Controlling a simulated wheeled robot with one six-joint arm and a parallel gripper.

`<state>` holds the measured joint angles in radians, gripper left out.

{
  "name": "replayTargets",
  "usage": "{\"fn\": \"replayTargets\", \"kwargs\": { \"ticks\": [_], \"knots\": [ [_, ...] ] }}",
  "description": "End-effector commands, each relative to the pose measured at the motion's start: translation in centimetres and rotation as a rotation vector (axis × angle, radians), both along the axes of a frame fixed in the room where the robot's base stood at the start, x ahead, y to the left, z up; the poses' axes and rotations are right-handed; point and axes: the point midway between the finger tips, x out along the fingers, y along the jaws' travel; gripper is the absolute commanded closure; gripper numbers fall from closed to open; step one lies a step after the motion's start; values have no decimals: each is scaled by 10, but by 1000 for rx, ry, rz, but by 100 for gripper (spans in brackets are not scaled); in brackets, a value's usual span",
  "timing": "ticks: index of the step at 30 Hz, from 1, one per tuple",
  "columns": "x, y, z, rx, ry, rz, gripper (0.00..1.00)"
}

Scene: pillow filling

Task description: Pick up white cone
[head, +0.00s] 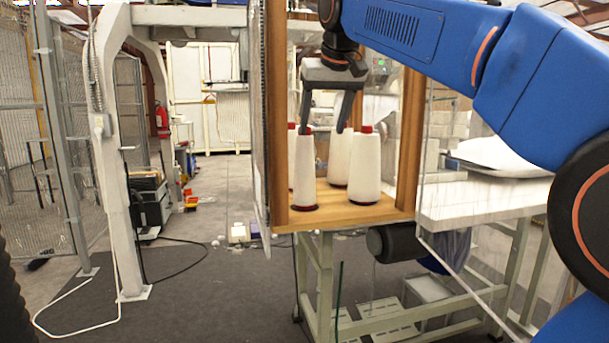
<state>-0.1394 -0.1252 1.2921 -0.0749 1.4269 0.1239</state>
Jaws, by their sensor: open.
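Several white cones with red tips stand upright on a wooden shelf (340,213) inside a wood-framed case. The front left white cone (304,175) is slim and stands near the left post. The front right white cone (366,172) is wider. Another white cone (339,160) stands behind, between these two, and a further one is mostly hidden behind the front left cone. My gripper (323,130) points down above the shelf, open and empty. Its left finger is close to the tip of the front left cone; its right finger overlaps the top of the rear cone. I cannot tell whether either finger touches.
Wooden posts (410,140) and (277,120) frame the case closely on both sides. A clear panel stands to the right, by a white table (480,198). A metal frame carries the shelf. Open grey floor (200,280) lies at the left.

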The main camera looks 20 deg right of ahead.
Motion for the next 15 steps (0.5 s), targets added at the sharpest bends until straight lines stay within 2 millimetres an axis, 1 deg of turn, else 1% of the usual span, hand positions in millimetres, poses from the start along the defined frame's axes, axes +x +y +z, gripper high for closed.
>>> {"fn": "replayTargets", "kwargs": {
  "ticks": [1,3,7,11,15],
  "knots": [
    [10,4,10,1,-7,0,36],
    [18,7,20,2,-11,-2,36],
    [27,10,30,4,-17,-4,36],
    [33,10,24,4,-17,-5,36],
    [45,10,4,3,-15,-5,36]
  ]
}}
